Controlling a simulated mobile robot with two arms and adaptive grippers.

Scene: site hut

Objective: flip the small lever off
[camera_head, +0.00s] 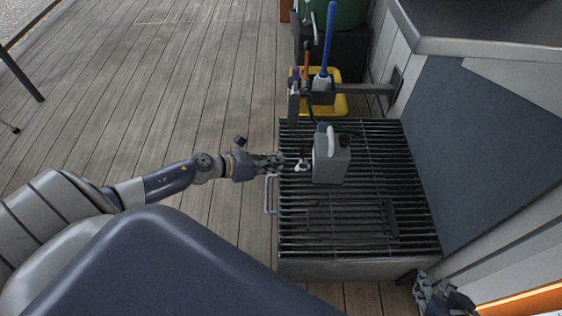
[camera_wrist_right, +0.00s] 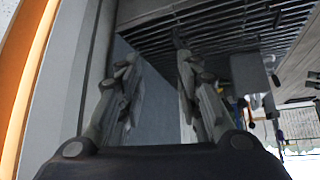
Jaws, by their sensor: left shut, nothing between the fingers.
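My left gripper (camera_head: 279,161) reaches in from the left over the grate's left edge, shut and empty. Just beyond its fingertips is a small white piece (camera_head: 302,165), which may be the small lever; its position is too small to read. It sits beside a grey box-like container (camera_head: 332,165) with a pale handle and a dark cap, upright on the grate. I cannot tell whether the fingers touch the white piece. My right gripper (camera_wrist_right: 155,58) is open in the right wrist view with nothing between its fingers; part of it shows at the head view's lower right.
The dark slatted grate (camera_head: 350,220) has a metal handle (camera_head: 269,195) on its left side. Behind it stand a yellow tub (camera_head: 338,103) and a blue-handled tool (camera_head: 329,40). A panelled wall (camera_head: 470,150) bounds the right. The wooden deck (camera_head: 150,100) at left is open.

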